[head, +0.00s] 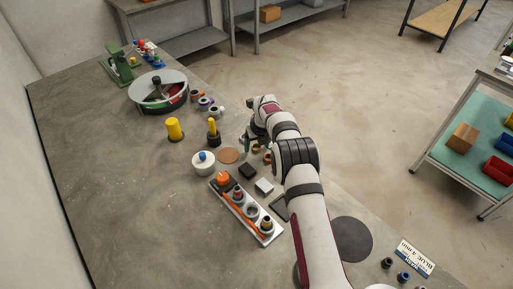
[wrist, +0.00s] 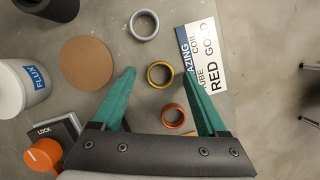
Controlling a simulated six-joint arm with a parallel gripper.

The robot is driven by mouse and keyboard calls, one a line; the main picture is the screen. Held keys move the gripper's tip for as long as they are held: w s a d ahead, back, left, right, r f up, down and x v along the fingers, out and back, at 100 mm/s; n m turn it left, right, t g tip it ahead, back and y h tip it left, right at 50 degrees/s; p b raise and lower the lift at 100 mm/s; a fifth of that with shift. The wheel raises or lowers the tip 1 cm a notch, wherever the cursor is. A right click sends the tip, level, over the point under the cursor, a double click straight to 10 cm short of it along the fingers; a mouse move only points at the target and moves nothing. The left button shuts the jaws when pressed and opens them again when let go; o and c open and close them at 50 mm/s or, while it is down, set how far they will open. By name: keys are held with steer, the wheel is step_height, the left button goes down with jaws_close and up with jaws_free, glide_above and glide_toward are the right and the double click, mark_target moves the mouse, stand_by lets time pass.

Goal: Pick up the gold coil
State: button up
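The gold coil (wrist: 151,80) is a small yellow-gold ring lying flat on the bench. In the wrist view it appears between the fingertips of my gripper (wrist: 159,74), which are wide apart and empty. How far the fingers are above the coil is hard to tell. An orange-copper coil (wrist: 173,124) lies just nearer to the palm, and a silver coil (wrist: 144,38) lies beyond the fingertips. In the head view my gripper (head: 249,145) hangs over the bench edge area and partly hides the coils.
A printed card (wrist: 208,60) lies right of the coils. A brown disc (wrist: 87,63), a white FLUX tub (wrist: 32,82) and an orange knob (wrist: 42,154) are on the left. In the head view, a tray of parts (head: 264,239) and a round carousel (head: 160,84) stand on the bench.

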jaws_close()
steer(key=shift+r, duration=0.6)
step_height(320, 180, up, 3)
steer(key=s+d+r, duration=0.3)
steer(key=d+r, duration=0.5)
steer(key=d, duration=0.3)
steer(key=shift+s+r, duration=0.2)
steer(key=shift+s, duration=0.15)
